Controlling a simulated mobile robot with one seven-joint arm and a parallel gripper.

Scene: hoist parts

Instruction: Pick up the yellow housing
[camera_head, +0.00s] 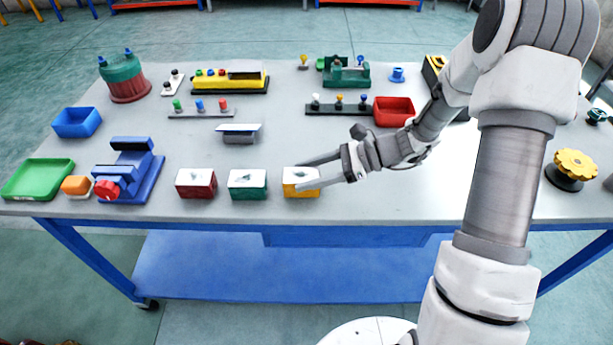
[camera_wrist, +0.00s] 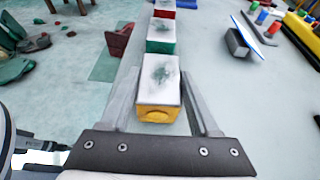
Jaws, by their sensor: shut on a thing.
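The yellow housing (camera_head: 300,183) is a small block with a pale top, near the front edge of the table. It is the rightmost of three similar blocks in a row. My gripper (camera_head: 312,172) reaches it from the right, with its fingers along the block's sides. In the wrist view the yellow housing (camera_wrist: 157,112) sits between the two fingers of my gripper (camera_wrist: 160,98), which is shut on it. The housing appears upright and at table level; I cannot tell whether it is clear of the surface.
A green housing (camera_head: 248,184) and a red housing (camera_head: 196,183) stand left of the yellow one. A blue vise-like fixture (camera_head: 139,172) and a green tray (camera_head: 38,179) are farther left. A red bin (camera_head: 394,111) stands behind my gripper. The table's middle (camera_head: 300,135) is fairly clear.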

